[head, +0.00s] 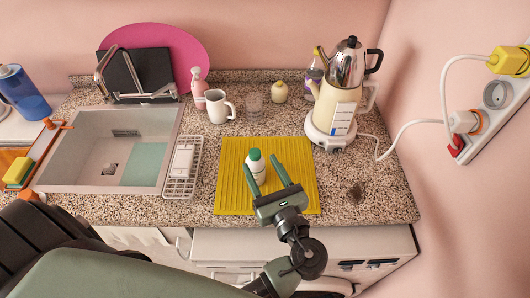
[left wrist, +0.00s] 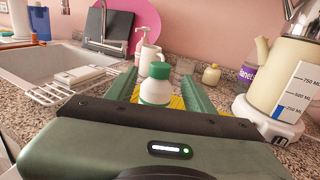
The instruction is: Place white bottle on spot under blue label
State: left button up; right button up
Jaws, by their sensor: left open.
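The white bottle (head: 256,170) with a green cap stands upright on the yellow ribbed mat (head: 232,200). In the left wrist view the bottle (left wrist: 156,92) sits between my finger bars. My left gripper (head: 261,163) is open, its fingers reaching over the mat on either side of the bottle; I cannot tell whether they touch it. The gripper also shows in the left wrist view (left wrist: 159,73). A measuring scale with a blue mark (head: 341,131) is on the cream kettle (head: 327,105); no separate blue label is clear. My right gripper is not in view.
The sink (head: 80,178) and white rack (head: 182,187) lie left of the mat. A white mug (head: 217,107), a glass (head: 253,104) and a small yellow bottle (head: 280,93) stand behind it.

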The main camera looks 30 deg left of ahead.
aim_at(256, 159)
pick_arm(q)
jog(key=shift+w+a, duration=0.1)
jog(key=shift+w, duration=0.25)
jog(key=shift+w+a+r, duration=0.15)
jog(key=shift+w+a, duration=0.1)
jog(key=shift+w+a+r+p, duration=0.1)
jog(key=shift+w+a+p, duration=0.2)
jog(key=shift+a+p, duration=0.25)
jog(key=shift+w+a+r+p, duration=0.1)
jog(key=shift+w+a+p, duration=0.2)
jog(key=shift+a, duration=0.35)
jog(key=w+a, duration=0.1)
jog(key=w+a+f+p, duration=0.1)
jog(key=shift+w+a, duration=0.35)
jog(key=shift+w, duration=0.05)
grip_shut()
jog(key=shift+s, duration=0.1)
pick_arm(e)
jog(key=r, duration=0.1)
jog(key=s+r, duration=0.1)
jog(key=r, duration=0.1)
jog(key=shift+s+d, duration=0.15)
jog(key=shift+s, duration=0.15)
pick_arm(q)
jog(key=shift+s+f, duration=0.1)
jog(key=shift+f, duration=0.1)
